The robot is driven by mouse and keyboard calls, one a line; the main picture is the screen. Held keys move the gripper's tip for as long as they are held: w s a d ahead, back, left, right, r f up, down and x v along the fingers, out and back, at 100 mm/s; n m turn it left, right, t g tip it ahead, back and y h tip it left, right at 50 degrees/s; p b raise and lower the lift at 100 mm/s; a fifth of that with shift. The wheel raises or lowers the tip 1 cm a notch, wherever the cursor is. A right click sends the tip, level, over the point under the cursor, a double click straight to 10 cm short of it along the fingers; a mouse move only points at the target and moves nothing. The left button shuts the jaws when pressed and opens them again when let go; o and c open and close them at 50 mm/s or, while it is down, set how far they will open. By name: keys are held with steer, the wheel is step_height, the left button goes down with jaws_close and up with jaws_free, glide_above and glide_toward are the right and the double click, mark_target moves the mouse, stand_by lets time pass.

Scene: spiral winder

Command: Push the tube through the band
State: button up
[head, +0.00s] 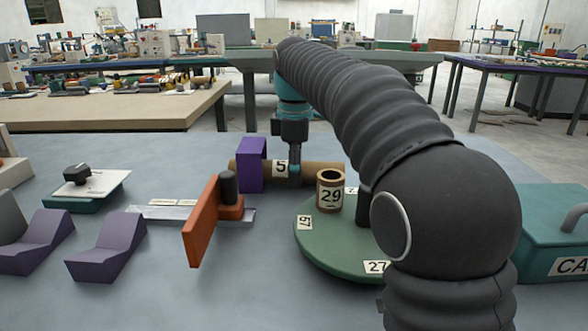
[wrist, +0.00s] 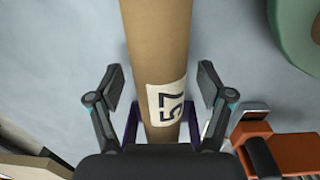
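The brown cardboard tube (head: 322,172) lies level on the table with a white label reading 57 in the wrist view (wrist: 158,45). The purple band (head: 251,166) stands upright like an arch. The tube runs into the band, and a short end shows on its left side. In the wrist view, purple parts show on both sides of the tube. My gripper (head: 294,182) points down over the tube, right of the band. It is open, with its fingers (wrist: 161,84) on either side of the tube and a gap at each.
An orange plate (head: 202,222) on a clear slide stands front left. Purple wedge blocks (head: 106,246) lie left; a teal case (head: 545,235) stands right.

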stand_by(0.3)
steer(key=shift+r, duration=0.55)
steer(key=d, duration=0.3)
steer(key=d+p, duration=0.1)
steer(key=d, duration=0.7)
steer(key=shift+s+r, duration=0.2)
steer(key=shift+r, duration=0.05)
step_height(320, 180, up, 9)
steer(key=s+d+m, duration=0.2)
steer(key=s+d, duration=0.1)
steer(key=d, duration=0.6)
steer(key=s+d+m, duration=0.1)
steer(key=s+d, duration=0.3)
steer(key=d, duration=0.4)
steer(key=shift+s+d+r+m+p, duration=0.15)
steer(key=shift+d+r+m+p, duration=0.25)
steer(key=shift+p, duration=0.05)
